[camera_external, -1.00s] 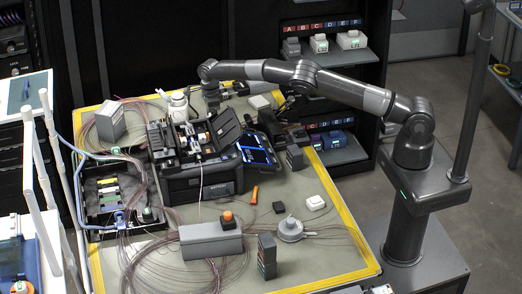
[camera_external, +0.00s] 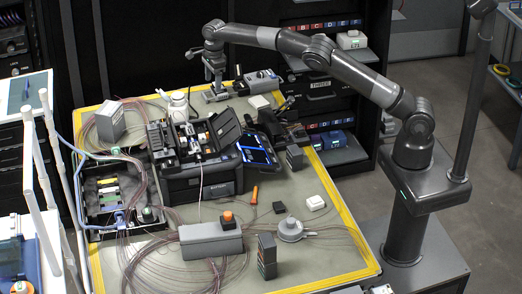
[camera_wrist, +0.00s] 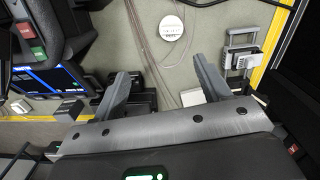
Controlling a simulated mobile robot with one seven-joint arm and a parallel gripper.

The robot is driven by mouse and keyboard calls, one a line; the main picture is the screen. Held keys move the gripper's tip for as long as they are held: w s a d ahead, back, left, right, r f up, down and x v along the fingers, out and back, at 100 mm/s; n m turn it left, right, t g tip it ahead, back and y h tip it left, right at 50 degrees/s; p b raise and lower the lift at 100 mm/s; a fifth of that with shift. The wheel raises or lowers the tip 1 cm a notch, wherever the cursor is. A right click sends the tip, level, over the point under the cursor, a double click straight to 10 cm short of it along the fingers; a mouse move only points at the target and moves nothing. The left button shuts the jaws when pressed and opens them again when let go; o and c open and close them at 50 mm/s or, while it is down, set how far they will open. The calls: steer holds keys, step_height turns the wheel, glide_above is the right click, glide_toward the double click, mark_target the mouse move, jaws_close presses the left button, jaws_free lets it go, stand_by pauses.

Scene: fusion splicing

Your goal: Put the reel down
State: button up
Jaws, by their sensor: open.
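My gripper (camera_external: 215,70) hangs over the back of the table in the outside view, too small there to read its jaws. In the wrist view its two fingers (camera_wrist: 165,84) stand wide apart with nothing between them. A white round disc with printed text (camera_wrist: 171,27) lies on the mat ahead of the fingers, clear of them, beside thin fibre strands; it may be the reel. In the outside view a grey round reel-like piece (camera_external: 290,229) lies at the front right with strands trailing right. I cannot tell which is the task's reel.
The splicer (camera_external: 200,180) with its lit screen (camera_external: 257,150) stands mid-table; the screen shows in the wrist view (camera_wrist: 32,80). A grey device with a handle (camera_wrist: 240,57) and a small white box (camera_wrist: 188,95) lie near the fingers. A white bottle (camera_external: 178,108) stands behind the splicer.

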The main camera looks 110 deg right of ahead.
steer(key=s+a+r+n+t, duration=0.2)
steer(key=s+a+r+n, duration=0.55)
steer(key=a+r, duration=0.35)
steer(key=s+a+r+n+t, duration=0.1)
steer(key=s+a+r+n, duration=0.6)
steer(key=a, duration=0.7)
steer(key=s+a+r+n, duration=0.1)
steer(key=s+a+n, duration=0.8)
steer(key=s+a, duration=0.25)
steer(key=s+a+f+n+t, duration=0.1)
steer(key=s+a+f+n, duration=0.2)
steer(key=s+a+n, duration=0.1)
steer(key=s+a+f+n+t, duration=0.1)
steer(key=s+a+f+n, duration=0.2)
steer(key=s+n, duration=0.3)
steer(key=s+a, duration=0.1)
steer(key=s, duration=0.1)
steer(key=shift+s+f, duration=0.25)
steer(key=shift+s, duration=0.15)
